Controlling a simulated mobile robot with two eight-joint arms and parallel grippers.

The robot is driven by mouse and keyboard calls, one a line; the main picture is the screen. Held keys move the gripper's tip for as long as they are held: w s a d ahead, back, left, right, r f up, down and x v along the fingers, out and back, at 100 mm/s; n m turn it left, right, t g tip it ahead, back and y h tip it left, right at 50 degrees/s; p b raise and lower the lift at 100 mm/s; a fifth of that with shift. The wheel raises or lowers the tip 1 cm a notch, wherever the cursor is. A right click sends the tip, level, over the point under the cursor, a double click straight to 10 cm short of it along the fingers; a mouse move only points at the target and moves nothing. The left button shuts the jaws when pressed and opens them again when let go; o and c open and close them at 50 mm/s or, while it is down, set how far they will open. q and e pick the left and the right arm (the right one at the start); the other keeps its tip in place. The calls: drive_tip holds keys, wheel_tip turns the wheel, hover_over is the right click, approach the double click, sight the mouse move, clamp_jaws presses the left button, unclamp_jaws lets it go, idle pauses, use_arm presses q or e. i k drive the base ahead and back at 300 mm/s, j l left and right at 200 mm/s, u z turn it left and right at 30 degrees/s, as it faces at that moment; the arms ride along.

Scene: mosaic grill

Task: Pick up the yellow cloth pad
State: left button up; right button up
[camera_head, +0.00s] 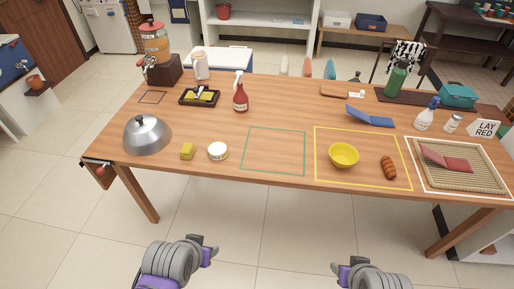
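A small yellow block-like pad (187,151) lies on the wooden table near its front left edge, between a silver dome and a small white round container. It looks like the yellow cloth pad, but is too small to tell its material. My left gripper (207,249) is in front of the table, below and apart from the pad. My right gripper (342,270) is at the bottom right of centre, also off the table. Neither touches anything I can see. Their finger openings are not clear.
The silver dome (147,134) and white container (217,151) stand close on either side of the pad. A dark tray (184,101) with yellow contents and a red bottle (240,97) are behind. A yellow bowl (343,155) is right. The green outline (274,128) encloses bare table.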

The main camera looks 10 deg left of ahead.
sight(187, 150)
drive_tip(key=i+j+z, duration=0.1)
drive_tip(key=j, duration=0.25)
drive_tip(key=i+j+z, duration=0.25)
drive_tip(key=i+j, duration=0.15)
drive_tip(key=j, duration=0.35)
drive_tip(key=i+j+z, duration=0.1)
drive_tip(key=j, duration=0.3)
drive_tip(key=i, duration=0.05)
